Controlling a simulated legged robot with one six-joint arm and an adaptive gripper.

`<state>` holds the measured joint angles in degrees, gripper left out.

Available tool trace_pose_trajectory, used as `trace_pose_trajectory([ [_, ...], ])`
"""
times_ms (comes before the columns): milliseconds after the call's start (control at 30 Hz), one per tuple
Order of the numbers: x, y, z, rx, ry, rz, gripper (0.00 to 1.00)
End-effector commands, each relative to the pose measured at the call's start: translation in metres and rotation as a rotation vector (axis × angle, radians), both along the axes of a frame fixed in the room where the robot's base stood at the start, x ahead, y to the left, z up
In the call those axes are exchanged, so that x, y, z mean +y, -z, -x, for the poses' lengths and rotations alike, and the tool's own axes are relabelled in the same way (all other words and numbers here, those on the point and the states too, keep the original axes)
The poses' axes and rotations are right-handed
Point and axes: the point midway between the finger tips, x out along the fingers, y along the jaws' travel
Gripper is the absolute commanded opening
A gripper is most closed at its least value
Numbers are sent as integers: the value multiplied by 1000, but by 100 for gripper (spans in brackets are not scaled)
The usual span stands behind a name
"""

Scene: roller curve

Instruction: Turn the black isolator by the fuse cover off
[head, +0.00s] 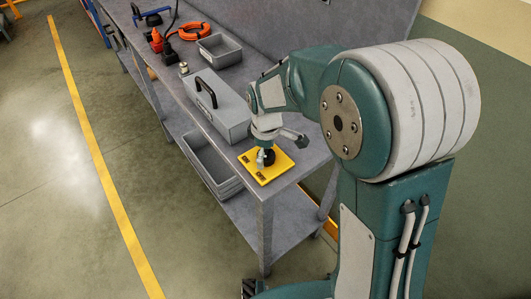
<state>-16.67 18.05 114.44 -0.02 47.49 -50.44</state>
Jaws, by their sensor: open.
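A yellow plate (282,165) lies on the near end of the grey workbench, with small dark labels on its left and lower edges. A black isolator knob (269,157) stands on the plate, partly hidden by my gripper. My gripper (281,149) is open and points down at the knob from just above. One finger is at the knob's left side and the other spreads out to the right. I cannot tell whether either finger touches the knob. A grey box with a black handle (216,104) stands just behind the plate; I cannot tell whether it is the fuse cover.
An open grey bin (220,50), an orange cable coil (194,31) and several tools lie farther along the workbench (290,180). A grey tray (211,168) sits on the lower shelf. A back panel rises behind the bench. The floor to the left is clear, with a yellow line.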

Motion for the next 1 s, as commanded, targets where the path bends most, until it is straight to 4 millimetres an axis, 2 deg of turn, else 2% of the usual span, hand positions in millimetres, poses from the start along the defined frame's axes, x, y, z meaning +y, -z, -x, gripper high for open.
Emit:
trace_pose_trajectory([
  [267,0,-8,-1,-4,1,-2,100],
  [367,0,-23,-1,-5,1,-2,100],
  [700,1,-92,-2,-4,0,0,100],
  [833,2,-109,-2,-1,0,0,100],
  [1000,2,-119,-1,0,0,1,100],
])
